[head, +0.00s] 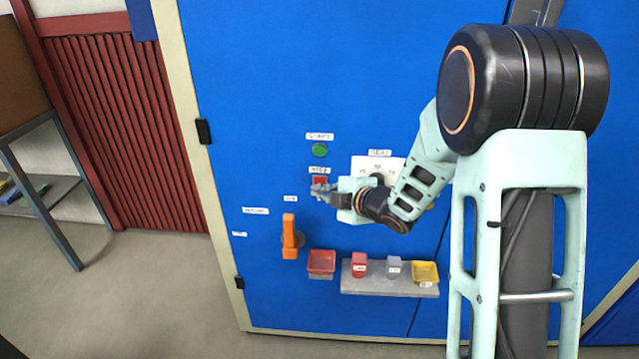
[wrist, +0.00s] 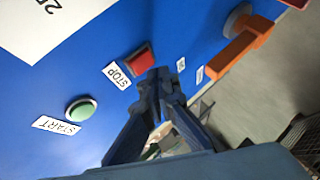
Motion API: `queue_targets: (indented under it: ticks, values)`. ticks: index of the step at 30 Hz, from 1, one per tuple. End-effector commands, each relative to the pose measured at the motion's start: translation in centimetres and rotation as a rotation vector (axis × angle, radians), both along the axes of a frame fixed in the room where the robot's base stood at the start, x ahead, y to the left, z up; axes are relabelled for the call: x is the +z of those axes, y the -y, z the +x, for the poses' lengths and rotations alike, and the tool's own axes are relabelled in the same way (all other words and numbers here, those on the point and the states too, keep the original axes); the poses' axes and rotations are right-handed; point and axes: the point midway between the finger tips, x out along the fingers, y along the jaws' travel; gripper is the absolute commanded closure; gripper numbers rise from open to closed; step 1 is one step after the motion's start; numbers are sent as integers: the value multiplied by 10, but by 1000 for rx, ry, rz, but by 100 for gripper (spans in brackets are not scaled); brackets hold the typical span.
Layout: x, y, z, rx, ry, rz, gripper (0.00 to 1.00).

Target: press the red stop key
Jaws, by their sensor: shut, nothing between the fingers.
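The red stop key (head: 320,180) is a square key on the blue cabinet front, below the round green start key (head: 320,150). In the wrist view the red stop key (wrist: 139,58) lies beside its STOP label (wrist: 116,75). My gripper (head: 321,190) is shut and empty, with its tips at the lower part of the stop key in the head view. In the wrist view the tips of my gripper (wrist: 158,74) lie close beside the key and overlap its edge. I cannot tell whether they touch it.
An orange handle (head: 289,235) sticks out at lower left. Below are a red tray (head: 321,262) and a grey shelf (head: 390,289) with a red block (head: 360,264), a grey block (head: 393,267) and a yellow tray (head: 424,271). A white dial plate (head: 366,163) sits right of the keys.

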Motion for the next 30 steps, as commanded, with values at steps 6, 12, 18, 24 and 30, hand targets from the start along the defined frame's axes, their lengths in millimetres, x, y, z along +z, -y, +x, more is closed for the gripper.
queue_targets:
  ticks: [6, 12, 18, 24, 30]
  values:
    - [0, 0, 1, 0, 0, 0, 100]
    - [-1, 0, 8, 0, 0, 0, 100]
    - [0, 0, 8, 0, 0, 0, 100]
    - [0, 0, 9, 0, 0, 0, 100]
    - [0, 0, 11, 0, 0, 0, 100]
